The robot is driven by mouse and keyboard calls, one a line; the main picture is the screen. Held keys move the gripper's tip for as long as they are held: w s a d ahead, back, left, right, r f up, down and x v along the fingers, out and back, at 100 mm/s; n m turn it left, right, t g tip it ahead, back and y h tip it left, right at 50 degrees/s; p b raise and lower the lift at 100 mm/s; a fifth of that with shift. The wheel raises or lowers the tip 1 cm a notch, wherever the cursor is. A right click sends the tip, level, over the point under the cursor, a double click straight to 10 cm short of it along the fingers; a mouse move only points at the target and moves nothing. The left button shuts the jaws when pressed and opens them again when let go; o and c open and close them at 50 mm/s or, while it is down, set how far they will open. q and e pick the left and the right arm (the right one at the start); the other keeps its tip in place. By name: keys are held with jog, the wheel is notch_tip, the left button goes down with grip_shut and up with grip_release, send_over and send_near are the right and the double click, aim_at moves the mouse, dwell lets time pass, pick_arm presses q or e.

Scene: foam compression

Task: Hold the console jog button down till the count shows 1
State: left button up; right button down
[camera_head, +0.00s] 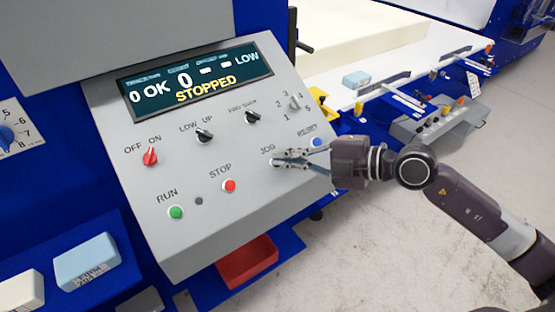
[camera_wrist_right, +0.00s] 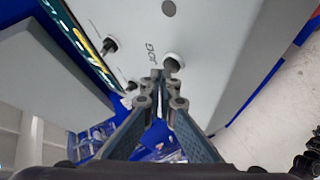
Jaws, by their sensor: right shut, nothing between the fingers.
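The grey console (camera_head: 225,190) fills the middle of the head view. Its display (camera_head: 195,82) reads "0 OK", a larger "0", "LOW" and "STOPPED" in yellow. My right gripper (camera_head: 277,158) reaches in from the right, shut and empty, with its fingertips by the JOG label. They largely cover the jog button there. In the right wrist view the jog button (camera_wrist_right: 173,62) shows as a dark cap in a pale ring, just beyond the shut fingertips (camera_wrist_right: 160,82). I cannot tell whether they touch it. My left gripper is not in view.
The green RUN button (camera_head: 176,212), red STOP button (camera_head: 230,185) and red OFF/ON knob (camera_head: 150,157) sit left of the gripper. A blue button (camera_head: 316,142) is close by its fingers. A red bin (camera_head: 247,262) is below the console; blue foam (camera_head: 87,262) lies left.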

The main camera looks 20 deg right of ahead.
jog(key=shift+w+f, duration=0.15)
jog(key=shift+f, duration=0.3)
dwell(3.1)
dwell(1.1)
jog(key=shift+s+d+r+p, duration=0.1)
jog(key=shift+s+r+p, duration=0.3)
jog(key=shift+r+p, duration=0.55)
jog(key=shift+f, duration=0.1)
jog(key=shift+s+r+p, duration=0.1)
jog(key=shift+r+p, duration=0.25)
jog(key=shift+p, duration=0.2)
jog(key=s+r+p, duration=0.1)
jog(key=p, duration=0.1)
jog(key=s+d+r+p, duration=0.1)
jog(key=r, duration=0.1)
jog(key=shift+s+r+p, duration=0.1)
jog(key=shift+r+p, duration=0.15)
jog(key=shift+p, duration=0.1)
jog(key=shift+a, duration=0.1)
